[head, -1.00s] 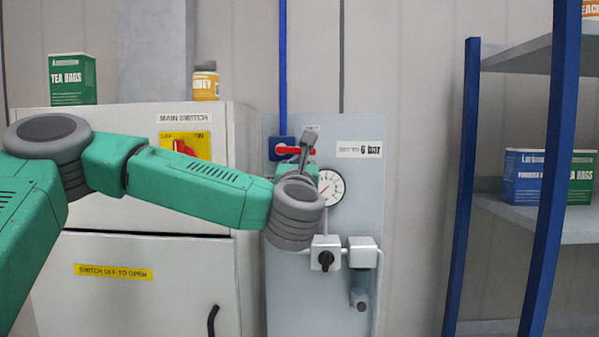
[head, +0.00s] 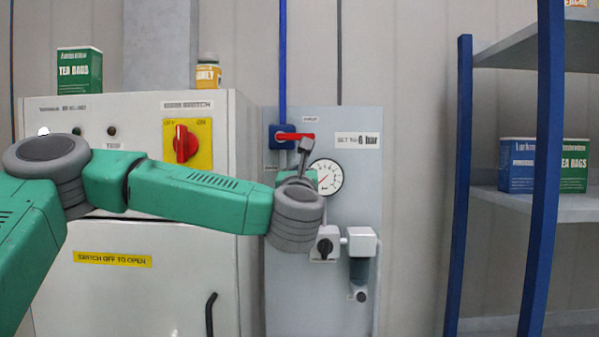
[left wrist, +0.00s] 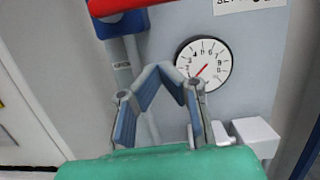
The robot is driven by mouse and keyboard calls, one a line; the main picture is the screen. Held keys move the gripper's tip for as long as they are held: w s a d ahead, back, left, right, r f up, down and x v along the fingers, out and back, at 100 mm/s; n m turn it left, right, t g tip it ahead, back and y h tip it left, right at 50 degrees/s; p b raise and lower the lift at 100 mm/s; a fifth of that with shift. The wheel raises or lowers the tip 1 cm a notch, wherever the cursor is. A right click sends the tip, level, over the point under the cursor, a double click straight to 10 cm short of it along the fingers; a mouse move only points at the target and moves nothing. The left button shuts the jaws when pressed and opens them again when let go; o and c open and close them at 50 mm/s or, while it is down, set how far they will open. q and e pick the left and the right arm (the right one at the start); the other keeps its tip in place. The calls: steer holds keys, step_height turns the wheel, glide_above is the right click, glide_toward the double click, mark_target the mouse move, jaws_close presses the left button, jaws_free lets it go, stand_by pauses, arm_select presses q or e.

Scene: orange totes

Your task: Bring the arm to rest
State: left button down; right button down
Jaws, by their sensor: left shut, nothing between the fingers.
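My left arm (head: 200,195) comes in from the left and reaches across the front of the cabinet towards the grey panel. My left gripper (head: 306,146) is shut and empty, pointing up at the end of the arm. In the head view it overlaps the right part of the red valve handle (head: 294,136); I cannot tell whether they touch. In the left wrist view the gripper (left wrist: 165,72) shows its folded finger links, with the red handle (left wrist: 112,6) above them and the pressure gauge (left wrist: 204,65) to the right. My right gripper is out of view.
The grey panel (head: 350,240) carries the gauge (head: 325,177) and a black knob (head: 324,248). The cabinet (head: 180,280) has a red rotary switch (head: 185,143) on yellow. A shelf rack with blue posts (head: 460,190) stands right. The wall between panel and rack is clear.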

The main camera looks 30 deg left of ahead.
arm_select(q)
steer(key=b+v, duration=0.1)
steer(key=v, duration=0.8)
steer(key=shift+r, duration=0.15)
